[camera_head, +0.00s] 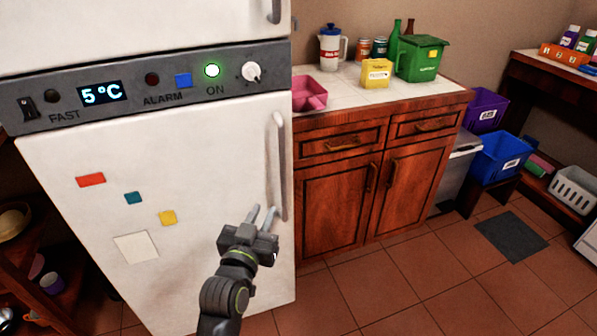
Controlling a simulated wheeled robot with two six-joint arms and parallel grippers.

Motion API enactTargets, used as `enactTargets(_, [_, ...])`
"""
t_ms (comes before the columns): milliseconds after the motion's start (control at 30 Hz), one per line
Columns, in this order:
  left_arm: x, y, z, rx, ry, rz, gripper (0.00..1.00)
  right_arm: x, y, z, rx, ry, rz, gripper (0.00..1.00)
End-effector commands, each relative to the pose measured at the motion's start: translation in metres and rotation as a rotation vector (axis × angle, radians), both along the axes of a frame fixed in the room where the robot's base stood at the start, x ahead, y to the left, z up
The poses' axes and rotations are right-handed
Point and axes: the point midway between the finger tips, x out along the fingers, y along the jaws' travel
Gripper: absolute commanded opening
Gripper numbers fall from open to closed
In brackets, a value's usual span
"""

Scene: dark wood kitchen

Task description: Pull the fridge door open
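The white fridge door (190,190) fills the left half of the head view, below the grey control panel, and looks shut. Its upright grey handle (280,165) runs along the door's right edge. My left gripper (262,213) is in front of the door, its fingertips pointing up just left of the handle's lower end. Its two fingers stand apart with nothing visible between them. I cannot tell how far the fingertips are from the handle in depth. My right gripper is not in view.
An upper door with its own handle (274,11) is above the control panel (150,84). A wooden cabinet (335,208) stands right of the fridge, with a pink tray (310,92) and containers on top. The tiled floor (400,285) in front of the cabinet is clear.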

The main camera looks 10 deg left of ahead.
Motion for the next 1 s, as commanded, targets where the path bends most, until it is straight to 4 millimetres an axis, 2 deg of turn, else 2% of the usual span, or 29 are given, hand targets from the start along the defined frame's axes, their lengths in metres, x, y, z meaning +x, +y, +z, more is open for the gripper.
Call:
enactTargets(167, [0.021, 0.0, 0.001, 0.003, 0.0, -0.002, 0.21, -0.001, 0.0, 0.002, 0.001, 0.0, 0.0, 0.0])
enactTargets(800, [0.14, 0.001, 0.0, 0.004, 0.0, -0.001, 0.21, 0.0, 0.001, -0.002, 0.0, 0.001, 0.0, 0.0])
enactTargets(1000, [0.162, 0.001, -0.001, 0.002, 0.001, 0.0, 0.21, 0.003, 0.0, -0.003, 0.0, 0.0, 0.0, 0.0])
